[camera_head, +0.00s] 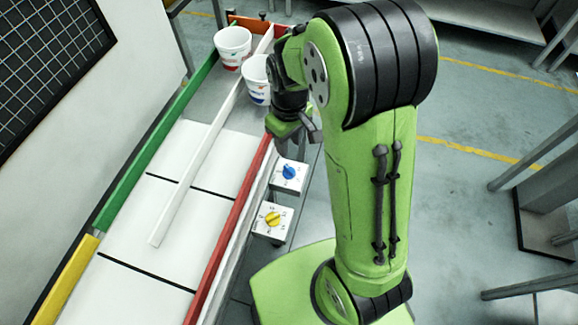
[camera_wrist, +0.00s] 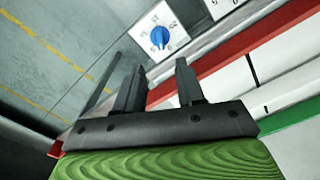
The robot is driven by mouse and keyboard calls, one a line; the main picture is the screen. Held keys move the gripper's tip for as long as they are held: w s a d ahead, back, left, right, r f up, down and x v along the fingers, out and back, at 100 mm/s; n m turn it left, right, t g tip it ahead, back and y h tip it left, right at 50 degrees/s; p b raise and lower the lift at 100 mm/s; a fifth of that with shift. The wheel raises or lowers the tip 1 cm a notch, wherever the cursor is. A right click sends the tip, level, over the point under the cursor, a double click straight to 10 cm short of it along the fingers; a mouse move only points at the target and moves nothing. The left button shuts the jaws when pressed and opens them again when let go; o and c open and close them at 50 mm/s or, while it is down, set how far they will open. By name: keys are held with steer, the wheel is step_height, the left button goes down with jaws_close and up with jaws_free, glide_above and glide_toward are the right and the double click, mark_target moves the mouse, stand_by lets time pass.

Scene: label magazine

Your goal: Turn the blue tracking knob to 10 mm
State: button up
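The blue tracking knob (camera_head: 289,172) sits on a small white dial plate with dark scale marks, to the right of the red rail. It also shows in the wrist view (camera_wrist: 158,37), on its plate at the top centre. The scale numbers are too small to read surely, so I cannot tell the setting. My gripper (camera_head: 302,138) hangs just behind the dial plate in the head view. In the wrist view my gripper (camera_wrist: 160,75) is open, its two dark fingers apart with nothing between them. The knob lies beyond the fingertips, not touched.
A yellow knob (camera_head: 272,219) on a similar plate stands nearer. A red rail (camera_head: 232,230), a white divider (camera_head: 190,175) and a green rail (camera_head: 150,150) run along the white conveyor. Two white cups (camera_head: 233,45) (camera_head: 257,75) stand at its far end. Floor at right is mostly clear.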

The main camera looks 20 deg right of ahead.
mark_target(289, 169)
step_height(289, 169, down, 11)
steer(key=b, duration=0.3)
steer(key=shift+f, duration=0.15)
jaws_close()
